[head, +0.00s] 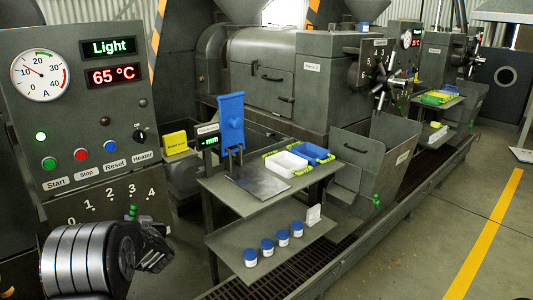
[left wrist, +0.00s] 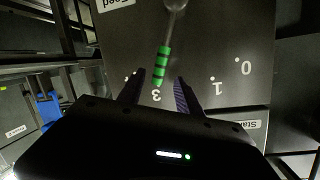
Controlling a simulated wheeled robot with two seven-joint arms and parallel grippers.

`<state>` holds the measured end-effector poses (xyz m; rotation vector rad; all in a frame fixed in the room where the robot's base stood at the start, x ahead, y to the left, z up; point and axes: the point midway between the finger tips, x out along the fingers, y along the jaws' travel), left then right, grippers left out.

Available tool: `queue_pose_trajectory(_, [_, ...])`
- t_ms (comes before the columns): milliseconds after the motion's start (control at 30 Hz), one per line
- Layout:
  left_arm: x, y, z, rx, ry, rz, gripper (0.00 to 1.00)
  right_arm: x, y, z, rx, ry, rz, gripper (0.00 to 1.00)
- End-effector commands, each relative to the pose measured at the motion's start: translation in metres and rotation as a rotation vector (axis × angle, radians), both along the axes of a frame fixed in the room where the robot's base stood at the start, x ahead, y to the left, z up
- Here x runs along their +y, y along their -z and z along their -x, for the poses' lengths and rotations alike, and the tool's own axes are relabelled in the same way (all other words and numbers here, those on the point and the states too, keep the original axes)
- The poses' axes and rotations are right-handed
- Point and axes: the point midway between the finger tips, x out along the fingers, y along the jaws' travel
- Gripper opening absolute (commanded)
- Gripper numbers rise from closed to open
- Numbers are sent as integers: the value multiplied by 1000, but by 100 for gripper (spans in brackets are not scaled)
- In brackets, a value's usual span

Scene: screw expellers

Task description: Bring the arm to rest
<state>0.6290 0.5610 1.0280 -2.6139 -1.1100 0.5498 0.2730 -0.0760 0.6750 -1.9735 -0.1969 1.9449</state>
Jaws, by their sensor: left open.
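My left gripper (head: 152,246) is low at the left of the head view, in front of the lower part of the control panel (head: 85,110). In the left wrist view my left gripper (left wrist: 160,90) is open, with its two dark fingers apart. A lever with a green banded handle (left wrist: 162,66) lies just beyond and partly between the fingertips, close to the mark 3. I cannot tell whether they touch. The green handle (head: 132,211) also shows above the gripper in the head view. My right gripper is not in view.
A stand (head: 222,198) right of the gripper carries a blue upright device (head: 231,120), a white tray (head: 286,164) and a blue tray (head: 314,152). Several blue-lidded jars (head: 267,246) stand on its lower shelf (head: 222,240). Open floor (head: 420,250) lies right, with a yellow line (head: 485,235).

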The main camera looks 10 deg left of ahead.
Motion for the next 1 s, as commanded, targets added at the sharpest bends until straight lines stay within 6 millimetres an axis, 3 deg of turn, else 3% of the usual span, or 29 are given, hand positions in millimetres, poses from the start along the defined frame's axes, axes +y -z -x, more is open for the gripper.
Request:
queue_pose_trajectory(167, [-4,5,-2,-48,-3,65,41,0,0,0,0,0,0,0])
queue_pose_trajectory(267, [-29,32,-4,-54,41,170,41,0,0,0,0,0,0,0])
queue_pose_trajectory(433, [-108,111,3,33,149,370,41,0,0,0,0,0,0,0])
queue_pose_trajectory(533, [-164,167,24,128,209,498,41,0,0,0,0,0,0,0])
queue_pose_trajectory(667, [-239,234,68,275,271,660,41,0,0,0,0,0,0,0])
queue_pose_trajectory(800, [-317,292,134,452,326,819,41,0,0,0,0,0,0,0])
queue_pose_trajectory(1000, [-416,339,251,726,401,1015,41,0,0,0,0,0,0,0])
